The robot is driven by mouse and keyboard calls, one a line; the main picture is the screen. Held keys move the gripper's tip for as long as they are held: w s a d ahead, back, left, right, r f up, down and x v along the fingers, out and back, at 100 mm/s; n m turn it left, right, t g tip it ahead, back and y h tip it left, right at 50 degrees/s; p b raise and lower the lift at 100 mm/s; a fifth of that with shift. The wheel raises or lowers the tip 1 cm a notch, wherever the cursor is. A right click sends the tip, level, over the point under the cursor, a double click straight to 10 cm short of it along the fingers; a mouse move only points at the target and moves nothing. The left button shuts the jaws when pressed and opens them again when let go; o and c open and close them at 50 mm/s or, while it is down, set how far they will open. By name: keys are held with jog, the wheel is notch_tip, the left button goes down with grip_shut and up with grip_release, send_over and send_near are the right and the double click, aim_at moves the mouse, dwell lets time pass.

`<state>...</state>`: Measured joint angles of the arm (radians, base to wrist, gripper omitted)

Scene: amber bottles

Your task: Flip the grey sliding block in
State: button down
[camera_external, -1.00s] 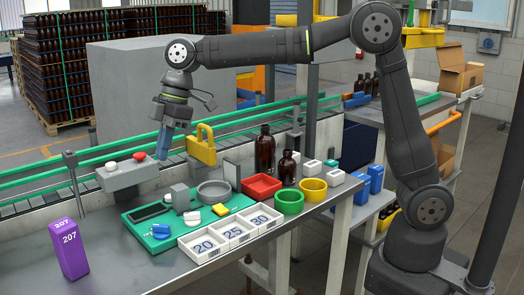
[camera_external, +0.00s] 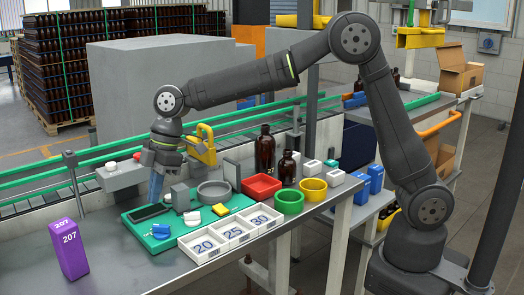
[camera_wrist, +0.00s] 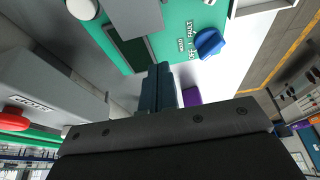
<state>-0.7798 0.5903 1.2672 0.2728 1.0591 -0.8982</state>
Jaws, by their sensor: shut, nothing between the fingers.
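The grey block (camera_external: 180,197) stands upright on the green board (camera_external: 152,245), at the board's back edge beside a dark flat panel (camera_external: 149,212). In the wrist view a grey block (camera_wrist: 136,16) shows at the top, next to the dark panel (camera_wrist: 128,48). My gripper (camera_external: 155,190) points down just left of the grey block and behind the dark panel, apart from the block in the picture. Its blue fingers (camera_wrist: 158,88) are shut and empty. The exact height of the fingertips over the board is hard to tell.
A blue knob (camera_external: 161,231), a grey round dish (camera_external: 214,194) and a white tray (camera_external: 232,240) are nearby. A purple box (camera_external: 68,249) stands front left.

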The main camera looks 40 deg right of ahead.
aim_at(180, 186)
jog(key=d, duration=0.3)
jog(key=shift+r, duration=0.2)
jog(key=shift+d, duration=0.55)
jog(key=shift+d+f, duration=0.1)
jog(key=shift+d, duration=1.95)
jog(key=shift+a, duration=0.45)
jog(key=a, duration=0.3)
jog(key=shift+a, duration=0.1)
jog(key=v, duration=1)
